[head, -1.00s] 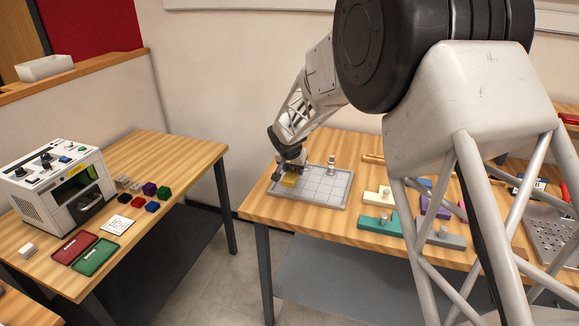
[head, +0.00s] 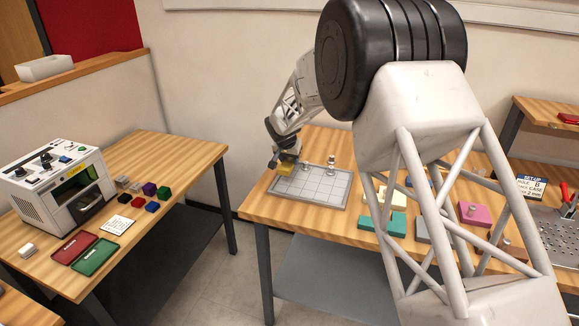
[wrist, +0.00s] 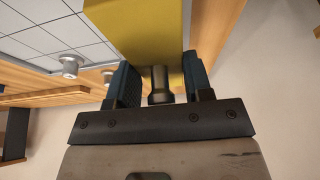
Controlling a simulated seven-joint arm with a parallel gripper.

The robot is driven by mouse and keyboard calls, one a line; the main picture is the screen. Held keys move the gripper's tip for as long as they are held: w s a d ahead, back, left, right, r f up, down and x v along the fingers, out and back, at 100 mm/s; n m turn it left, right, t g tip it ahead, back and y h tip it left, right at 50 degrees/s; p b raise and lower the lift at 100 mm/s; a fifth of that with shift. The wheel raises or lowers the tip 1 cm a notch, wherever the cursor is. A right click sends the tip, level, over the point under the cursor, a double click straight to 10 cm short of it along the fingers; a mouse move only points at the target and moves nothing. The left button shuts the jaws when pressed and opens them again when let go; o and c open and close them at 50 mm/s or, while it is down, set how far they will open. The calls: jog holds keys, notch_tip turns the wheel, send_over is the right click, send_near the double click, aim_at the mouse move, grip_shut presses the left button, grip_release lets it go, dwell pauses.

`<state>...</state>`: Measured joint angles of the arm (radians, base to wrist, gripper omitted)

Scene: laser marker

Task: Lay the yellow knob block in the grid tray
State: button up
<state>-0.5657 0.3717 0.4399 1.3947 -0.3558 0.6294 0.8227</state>
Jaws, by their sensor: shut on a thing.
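The yellow knob block (head: 286,168) is at the back left corner of the grid tray in the head view. In the wrist view the yellow block (wrist: 147,28) fills the top middle, and its grey knob sits between the fingers. My gripper (wrist: 160,82) is shut on that knob; in the head view my gripper (head: 284,158) is just above the block. The grid tray (head: 320,186) is light grey with ruled squares, and also shows in the wrist view (wrist: 45,38). The block's underside is hidden, so I cannot tell its clearance from the tray.
A metal knob (head: 331,161) stands at the tray's back edge, and a second small knob (head: 305,167) shows near it. Teal (head: 383,224) and pink (head: 474,214) knob blocks lie to the right, partly behind my arm. Most of the tray is clear.

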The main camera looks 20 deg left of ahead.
aim_at(288, 162)
jog(key=shift+f, duration=0.1)
jog(key=shift+f, duration=1.65)
jog(key=shift+f, duration=0.35)
jog(key=o, duration=0.9)
jog(key=shift+f, duration=0.15)
jog(key=shift+s+f, duration=0.1)
jog(key=shift+f, duration=0.15)
jog(key=shift+o, duration=0.3)
jog(key=shift+s+a+r, duration=0.1)
jog(key=shift+s+r, duration=0.1)
jog(key=shift+r, duration=0.5)
jog(key=v, duration=1.2)
jog(key=shift+w, duration=0.25)
